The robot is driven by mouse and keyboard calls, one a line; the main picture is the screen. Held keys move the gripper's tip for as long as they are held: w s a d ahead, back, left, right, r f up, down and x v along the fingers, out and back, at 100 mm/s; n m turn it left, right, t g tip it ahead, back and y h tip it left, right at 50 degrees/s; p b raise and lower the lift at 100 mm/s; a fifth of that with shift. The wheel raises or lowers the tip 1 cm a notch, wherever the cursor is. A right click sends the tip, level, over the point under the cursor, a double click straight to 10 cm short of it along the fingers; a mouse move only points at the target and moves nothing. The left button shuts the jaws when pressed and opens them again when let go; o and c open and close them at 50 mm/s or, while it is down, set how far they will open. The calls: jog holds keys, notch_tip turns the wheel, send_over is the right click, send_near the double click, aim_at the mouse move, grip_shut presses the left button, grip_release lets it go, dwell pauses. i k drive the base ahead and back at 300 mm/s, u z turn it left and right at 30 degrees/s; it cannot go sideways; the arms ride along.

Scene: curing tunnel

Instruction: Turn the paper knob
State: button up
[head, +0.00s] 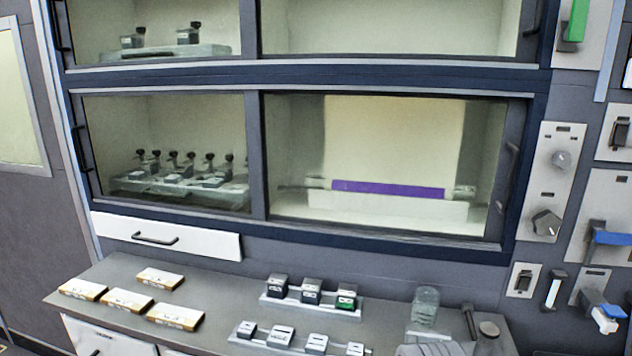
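A wall panel (570,140) to the right of the lower cabinet carries two knobs. The upper one is a small round grey knob (561,160); the lower one is a larger, darker, angular knob (545,223). Their labels are too small to read, so I cannot tell which is the paper knob. Behind the lower right glass, a roller with a purple band (388,189) lies level in front of a pale upright sheet (392,130). My gripper is not clearly visible in the head view.
Switches and a blue-handled lever (610,238) crowd the wall right of the panel. The counter (225,300) below holds several flat boxes, block racks, a clear jar (425,306) and a grey item (440,347) at the bottom edge. Cabinet door handles (502,215) stick out.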

aim_at(545, 223)
jog(key=z, duration=1.15)
jog(key=i, duration=0.35)
jog(key=u, duration=1.15)
